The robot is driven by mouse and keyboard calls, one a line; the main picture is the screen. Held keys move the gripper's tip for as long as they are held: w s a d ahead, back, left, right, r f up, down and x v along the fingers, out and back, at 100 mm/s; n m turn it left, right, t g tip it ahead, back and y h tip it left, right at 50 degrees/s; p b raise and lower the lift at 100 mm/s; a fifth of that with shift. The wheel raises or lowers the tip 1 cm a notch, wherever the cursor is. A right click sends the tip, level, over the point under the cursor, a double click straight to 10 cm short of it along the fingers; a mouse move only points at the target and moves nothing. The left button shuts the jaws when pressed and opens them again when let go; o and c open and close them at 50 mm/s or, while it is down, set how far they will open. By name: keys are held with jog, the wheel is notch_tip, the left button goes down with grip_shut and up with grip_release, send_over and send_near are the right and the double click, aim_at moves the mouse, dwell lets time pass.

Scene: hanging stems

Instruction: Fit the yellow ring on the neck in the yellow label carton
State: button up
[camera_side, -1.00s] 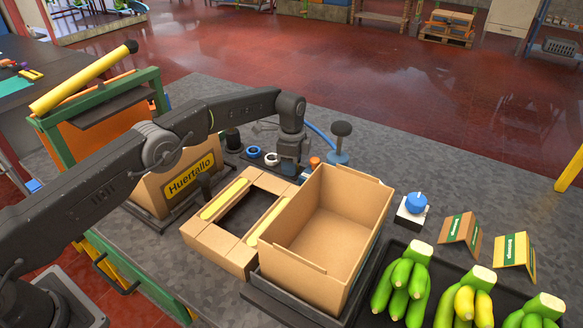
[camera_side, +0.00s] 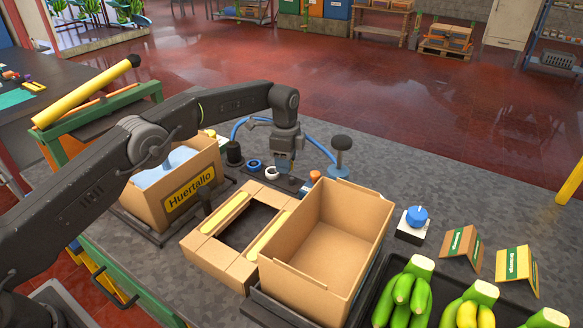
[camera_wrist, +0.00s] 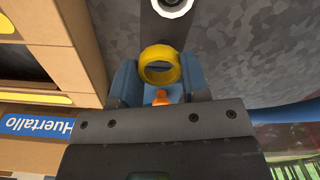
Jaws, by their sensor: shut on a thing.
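My gripper (camera_wrist: 160,82) has its blue fingers shut on the yellow ring (camera_wrist: 160,52), which shows between the fingertips in the wrist view. In the side view my gripper (camera_side: 283,168) is over the dark ring holder, and the ring cannot be made out there. The yellow label carton (camera_side: 170,213) stands at the left, reading "Huertallo", with a pale bluish plastic liner (camera_side: 168,166) showing in its open top. My arm crosses in front of part of it, and no neck is clearly visible. My gripper is apart from this carton, to its right.
A blue ring (camera_side: 255,165) and a white ring (camera_side: 271,173) lie by my gripper. A low carton frame (camera_side: 215,265) and an open empty carton (camera_side: 310,285) stand in front. A blue knob (camera_side: 417,216), label cards (camera_side: 462,247) and bananas (camera_side: 408,290) are at right.

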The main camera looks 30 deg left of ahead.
jog(key=s+a+r, duration=0.3)
jog(key=a+r, duration=0.3)
jog(key=a, duration=0.3)
notch_tip(320, 180, up, 14)
send_over(167, 169)
notch_tip(167, 169, down, 4)
jog(key=shift+w+a+f, duration=0.1)
jog(key=shift+a+f, duration=0.05)
jog(key=shift+f, duration=1.6)
jog(key=shift+w+a+f, duration=0.1)
jog(key=shift+f, duration=1.6)
jog(key=shift+w+a+f, duration=0.1)
jog(key=shift+a+f, duration=0.05)
jog(key=shift+f, duration=1.6)
jog(key=shift+f, duration=0.65)
jog(key=o, duration=1.5)
